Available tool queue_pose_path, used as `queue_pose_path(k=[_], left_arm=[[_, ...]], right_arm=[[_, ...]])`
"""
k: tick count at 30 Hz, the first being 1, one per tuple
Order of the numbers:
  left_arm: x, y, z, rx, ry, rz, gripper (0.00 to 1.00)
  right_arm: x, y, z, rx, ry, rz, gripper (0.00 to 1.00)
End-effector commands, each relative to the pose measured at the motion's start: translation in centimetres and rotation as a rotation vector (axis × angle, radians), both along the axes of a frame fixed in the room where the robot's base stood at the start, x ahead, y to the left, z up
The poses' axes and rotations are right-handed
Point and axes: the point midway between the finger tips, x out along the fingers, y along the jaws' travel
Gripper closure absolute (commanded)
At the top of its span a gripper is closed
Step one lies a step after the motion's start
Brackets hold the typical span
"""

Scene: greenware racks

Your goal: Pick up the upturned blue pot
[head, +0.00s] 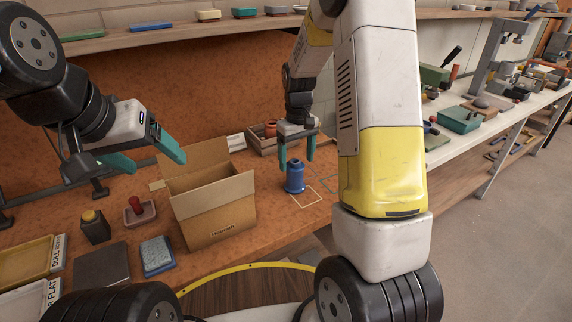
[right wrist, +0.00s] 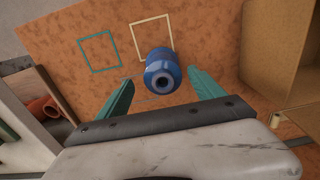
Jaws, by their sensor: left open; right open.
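The blue pot (head: 295,177) stands on the orange-brown bench top, by a cream outlined square, to the right of the cardboard box. In the right wrist view the pot (right wrist: 162,72) shows a small dark round opening in the end facing the camera. My right gripper (head: 296,158) is open just above the pot, with its teal fingers toward either side of it. In the right wrist view the fingers (right wrist: 160,90) are apart, with the pot between and slightly beyond their tips. My left gripper (head: 160,160) is open and empty, above the bench left of the box.
An open cardboard box (head: 215,212) stands left of the pot. A wooden tray (head: 262,146) with a reddish pot lies behind. A teal outlined square (right wrist: 100,52) is beside the cream one (right wrist: 152,37). A dark bottle (head: 95,230), red-handled tool (head: 138,210) and blue-edged block (head: 157,256) are at left.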

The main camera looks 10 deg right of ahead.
Motion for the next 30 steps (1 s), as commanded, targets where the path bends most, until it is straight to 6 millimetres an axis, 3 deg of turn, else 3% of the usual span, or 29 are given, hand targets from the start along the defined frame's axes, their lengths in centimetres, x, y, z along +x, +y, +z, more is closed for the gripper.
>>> queue_pose_path(k=[11, 20, 30], left_arm=[[0.0, 0.0, 0.0, 0.000, 0.000, 0.000, 0.25], [0.0, 0.0, 0.0, 0.000, 0.000, 0.000, 0.25], [0.0, 0.0, 0.0, 0.000, 0.000, 0.000, 0.25]], right_arm=[[0.1, 0.4, -5.1, 0.000, 0.002, 0.000, 0.22], [0.2, 0.4, -5.5, 0.000, -0.001, -0.001, 0.22], [0.2, 0.4, -5.5, 0.000, -0.001, -0.001, 0.87]])
